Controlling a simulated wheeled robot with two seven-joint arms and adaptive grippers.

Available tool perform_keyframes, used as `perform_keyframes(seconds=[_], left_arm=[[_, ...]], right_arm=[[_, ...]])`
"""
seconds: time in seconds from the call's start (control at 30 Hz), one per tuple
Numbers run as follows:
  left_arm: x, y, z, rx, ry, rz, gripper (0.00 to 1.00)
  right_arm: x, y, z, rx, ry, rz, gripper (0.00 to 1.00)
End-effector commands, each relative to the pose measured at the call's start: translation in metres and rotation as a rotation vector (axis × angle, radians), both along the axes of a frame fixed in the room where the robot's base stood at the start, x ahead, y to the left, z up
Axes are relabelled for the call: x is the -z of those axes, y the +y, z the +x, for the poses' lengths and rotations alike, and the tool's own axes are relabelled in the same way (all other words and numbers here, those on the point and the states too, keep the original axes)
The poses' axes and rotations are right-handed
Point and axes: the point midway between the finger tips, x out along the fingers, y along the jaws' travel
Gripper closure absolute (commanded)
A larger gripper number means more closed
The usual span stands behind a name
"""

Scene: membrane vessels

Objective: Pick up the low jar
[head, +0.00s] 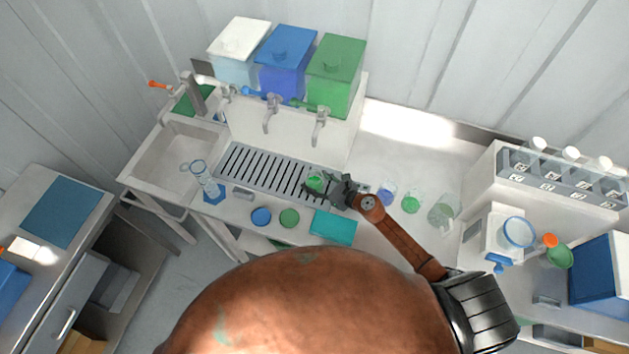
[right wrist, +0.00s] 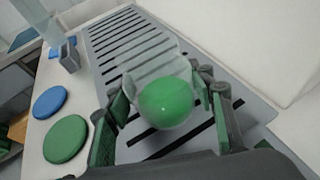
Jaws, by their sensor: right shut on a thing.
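A low clear jar (head: 315,182) with something green in it is between the fingers of my right gripper (head: 329,187), over the right part of the slotted drain grate (head: 262,166). In the right wrist view the jar (right wrist: 165,101) looks see-through with a round green part facing the camera. The fingers of the right gripper (right wrist: 165,110) are shut on it from both sides. I cannot tell whether the jar touches the grate. My left gripper is not in view.
A blue disc (head: 261,216), a green disc (head: 289,217) and a teal mat (head: 334,227) lie along the front edge. Blue-tinted (head: 387,193), green (head: 411,204) and larger clear (head: 440,212) vessels stand right of the gripper. Taps (head: 320,125) stand behind the grate.

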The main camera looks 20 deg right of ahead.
Motion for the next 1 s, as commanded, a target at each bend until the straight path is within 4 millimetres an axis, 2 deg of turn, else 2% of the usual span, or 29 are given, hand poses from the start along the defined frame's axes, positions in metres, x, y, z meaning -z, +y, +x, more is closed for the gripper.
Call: perform_keyframes(seconds=[0.13, 0.47, 0.63, 0.83, 0.97, 1.0], left_arm=[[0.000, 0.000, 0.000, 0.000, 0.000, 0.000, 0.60], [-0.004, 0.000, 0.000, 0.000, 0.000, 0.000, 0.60], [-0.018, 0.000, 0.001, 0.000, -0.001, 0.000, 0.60], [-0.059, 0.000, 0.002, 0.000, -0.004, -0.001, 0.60], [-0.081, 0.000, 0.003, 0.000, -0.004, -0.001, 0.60], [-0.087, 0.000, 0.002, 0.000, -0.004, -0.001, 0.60]], right_arm=[[0.000, 0.000, 0.000, 0.000, -0.001, 0.001, 0.81], [-0.009, 0.000, 0.000, -0.002, -0.002, -0.003, 0.81], [-0.040, 0.000, 0.000, -0.004, -0.006, -0.005, 0.81], [-0.082, 0.017, -0.031, -0.002, -0.003, -0.001, 0.81], [-0.103, 0.028, -0.049, 0.000, 0.000, 0.003, 0.81], [-0.106, 0.034, -0.060, 0.000, 0.003, 0.006, 0.81]])
